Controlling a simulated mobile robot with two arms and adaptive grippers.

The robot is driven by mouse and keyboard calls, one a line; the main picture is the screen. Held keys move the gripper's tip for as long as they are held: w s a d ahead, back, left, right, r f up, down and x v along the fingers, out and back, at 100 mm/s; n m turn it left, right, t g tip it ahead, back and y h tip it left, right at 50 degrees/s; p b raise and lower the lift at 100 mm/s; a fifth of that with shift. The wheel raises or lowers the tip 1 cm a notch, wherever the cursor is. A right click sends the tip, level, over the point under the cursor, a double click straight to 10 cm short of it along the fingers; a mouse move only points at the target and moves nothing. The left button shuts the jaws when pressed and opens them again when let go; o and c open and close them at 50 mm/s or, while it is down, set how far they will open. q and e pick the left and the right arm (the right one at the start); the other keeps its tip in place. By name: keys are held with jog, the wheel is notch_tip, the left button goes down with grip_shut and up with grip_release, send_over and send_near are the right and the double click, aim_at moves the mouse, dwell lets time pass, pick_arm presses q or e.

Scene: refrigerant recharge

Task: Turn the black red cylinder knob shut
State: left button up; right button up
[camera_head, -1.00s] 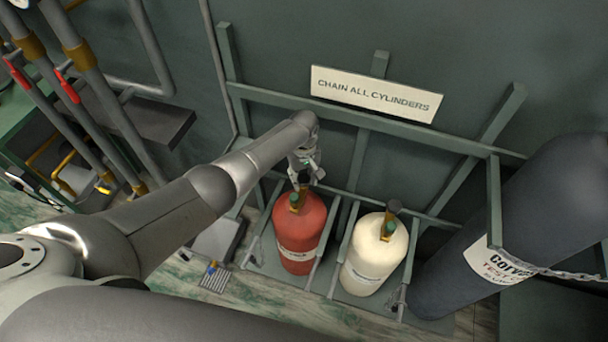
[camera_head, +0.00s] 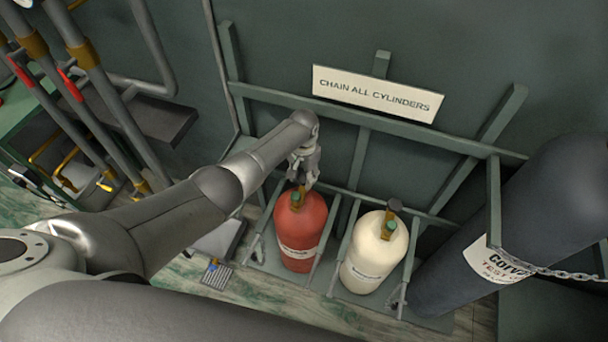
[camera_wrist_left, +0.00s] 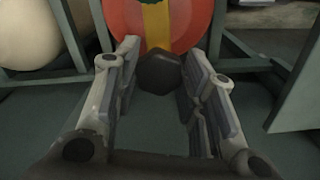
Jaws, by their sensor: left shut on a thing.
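The red cylinder (camera_head: 300,232) stands upright in the rack, with a brass valve and a green cap (camera_head: 295,197) on top. Its black knob (camera_wrist_left: 160,72) shows in the left wrist view between the two fingers, in front of the brass valve (camera_wrist_left: 157,25). My left gripper (camera_head: 304,183) reaches down from above to the top of this cylinder and is shut on the knob. In the head view the fingers mostly hide the knob. My right gripper is in neither view.
A cream cylinder (camera_head: 373,250) with its own dark knob (camera_head: 394,205) stands just to the right. Green rack bars (camera_head: 334,225) run between the cylinders. Pipes with red handles (camera_head: 70,85) are at the left.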

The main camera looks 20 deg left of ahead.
aim_at(303, 177)
pick_arm(q)
jog(key=m, duration=0.6)
jog(key=shift+w, duration=0.1)
jog(key=m+b, duration=0.1)
jog(key=m, duration=0.5)
jog(key=shift+w+a, duration=0.1)
jog(key=shift+m, duration=0.4)
jog(key=o, duration=1)
jog(key=shift+r, duration=0.1)
notch_tip(303, 177, up, 12)
jog(key=shift+f, duration=0.1)
dwell(0.4)
